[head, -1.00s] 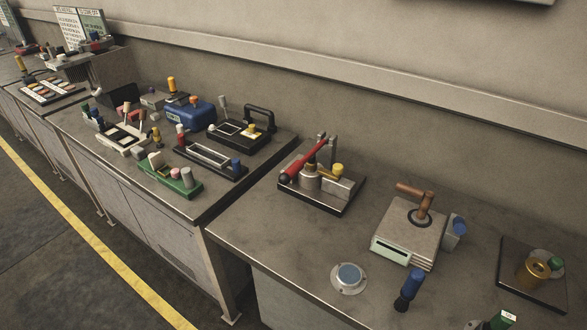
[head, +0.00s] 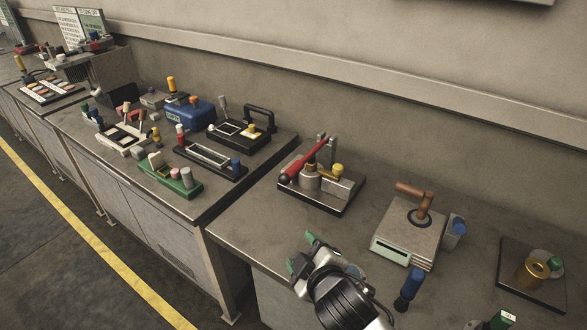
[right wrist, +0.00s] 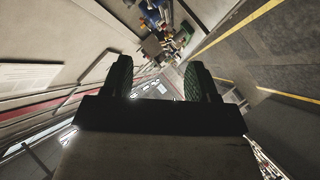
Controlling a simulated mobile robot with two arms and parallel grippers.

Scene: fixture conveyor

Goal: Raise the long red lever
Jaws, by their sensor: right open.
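My right gripper (head: 306,254) is in front of the fixture and apart from the lever, over the bench's front edge. Its green-padded fingers are open and empty; they also show apart in the right wrist view (right wrist: 159,82). I cannot make out the lever in the right wrist view. My left gripper is not in view.
A yellow knob (head: 337,170) sits beside the lever on the same fixture. A grey box with a brown handle (head: 411,191) stands to the right, with a blue-topped handle (head: 411,286) nearer. Several fixtures crowd the left bench. Bare bench top lies between the lever fixture and the front edge.

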